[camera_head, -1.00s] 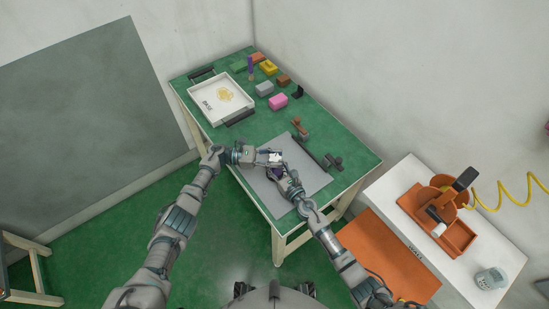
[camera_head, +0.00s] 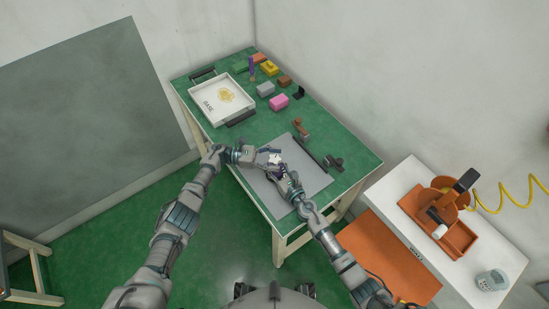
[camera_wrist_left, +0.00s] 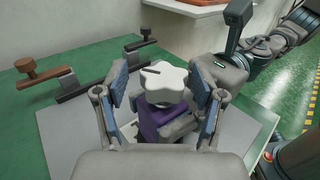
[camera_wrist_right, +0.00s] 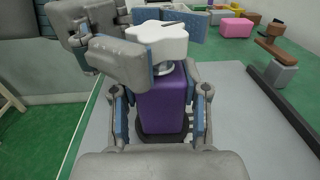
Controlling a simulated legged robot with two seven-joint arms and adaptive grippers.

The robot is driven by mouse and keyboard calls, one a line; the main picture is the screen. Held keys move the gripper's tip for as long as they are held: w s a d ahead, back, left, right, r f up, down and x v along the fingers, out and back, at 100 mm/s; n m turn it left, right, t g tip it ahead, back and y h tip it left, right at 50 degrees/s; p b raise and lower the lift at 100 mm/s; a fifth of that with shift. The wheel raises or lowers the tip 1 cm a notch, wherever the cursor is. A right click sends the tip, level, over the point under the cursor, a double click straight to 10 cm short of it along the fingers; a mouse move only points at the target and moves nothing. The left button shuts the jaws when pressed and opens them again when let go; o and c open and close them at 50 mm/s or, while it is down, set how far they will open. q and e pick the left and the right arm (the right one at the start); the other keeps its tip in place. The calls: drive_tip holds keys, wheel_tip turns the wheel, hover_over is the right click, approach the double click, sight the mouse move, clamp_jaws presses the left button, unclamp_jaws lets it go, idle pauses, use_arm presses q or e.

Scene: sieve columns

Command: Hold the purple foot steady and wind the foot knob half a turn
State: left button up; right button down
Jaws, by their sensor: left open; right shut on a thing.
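The purple foot (camera_wrist_right: 162,100) stands upright over the grey mat (camera_head: 312,184), with a dark base below. My right gripper (camera_wrist_right: 162,112) is shut on its sides. The foot knob (camera_wrist_left: 165,82), white and lobed with a dark line on top, sits above the foot on a short metal stem. It also shows in the right wrist view (camera_wrist_right: 155,39). My left gripper (camera_wrist_left: 162,78) is open, its fingers on either side of the knob; contact is hard to tell. In the head view the grippers (camera_head: 268,158) partly hide the foot (camera_head: 277,169).
A white tray (camera_head: 206,109) with yellowish contents stands at the back left of the green table. Several coloured blocks, one pink (camera_head: 279,102), lie beyond the mat. A dark bar (camera_head: 308,151) runs along the mat's far right edge. A white side table (camera_head: 472,257) stands at right.

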sight(274, 157)
use_arm(q)
drive_tip(key=shift+r, duration=0.1)
wheel_tip(274, 157, up, 10)
drive_tip(key=shift+w+f, duration=0.1)
drive_tip(key=shift+f, duration=0.05)
idle(0.4)
drive_tip(key=s+a+f+n+t+y, duration=0.3)
drive_tip(key=s+a+f+n+t, duration=0.4)
drive_tip(key=a+f+t, duration=0.3)
drive_tip(key=shift+t, duration=0.4)
drive_tip(key=x, duration=0.8)
drive_tip(key=r+x, duration=0.1)
drive_tip(key=x, duration=0.3)
drive_tip(key=shift+w+r, duration=0.1)
drive_tip(key=shift+w, duration=0.1)
drive_tip(key=c, duration=1.2)
